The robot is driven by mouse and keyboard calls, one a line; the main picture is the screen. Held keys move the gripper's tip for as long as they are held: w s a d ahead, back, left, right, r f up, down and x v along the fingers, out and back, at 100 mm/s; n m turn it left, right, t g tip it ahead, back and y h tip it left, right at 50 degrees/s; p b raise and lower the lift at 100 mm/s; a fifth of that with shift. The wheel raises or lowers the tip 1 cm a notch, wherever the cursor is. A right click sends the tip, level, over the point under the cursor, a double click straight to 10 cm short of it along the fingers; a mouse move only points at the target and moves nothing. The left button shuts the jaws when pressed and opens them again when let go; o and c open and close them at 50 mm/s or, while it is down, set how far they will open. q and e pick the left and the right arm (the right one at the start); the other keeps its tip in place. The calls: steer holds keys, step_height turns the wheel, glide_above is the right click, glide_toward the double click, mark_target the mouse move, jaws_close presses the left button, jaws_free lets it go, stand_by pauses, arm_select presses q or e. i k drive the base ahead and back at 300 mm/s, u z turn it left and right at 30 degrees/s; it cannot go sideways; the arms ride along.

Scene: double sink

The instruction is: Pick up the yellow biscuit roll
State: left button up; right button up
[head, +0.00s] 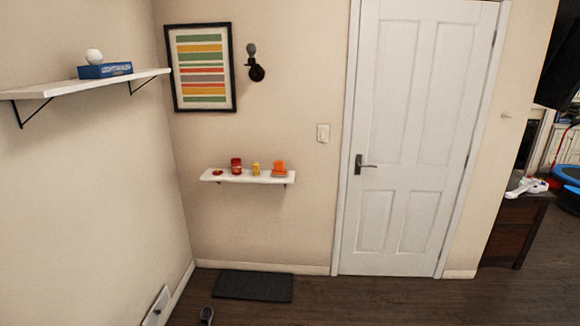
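A small yellow item (256,169), which looks like the yellow biscuit roll, stands upright on a small white wall shelf (236,179). It is far off and too small for detail. It stands between a red jar or can (236,166) on its left and an orange object (280,169) on its right, apart from both. Neither of my grippers can be made out in the head view.
A small red item (217,173) lies at the shelf's left end. A dark mat (253,286) lies on the floor below. A small dark object (206,316), unclear, is at the bottom edge. A closed white door (413,140) is to the right. A higher shelf (75,88) is at left.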

mark_target(256, 166)
steer(key=i, duration=1.65)
steer(key=u, duration=1.2)
steer(key=i, duration=1.5)
steer(key=z, duration=0.45)
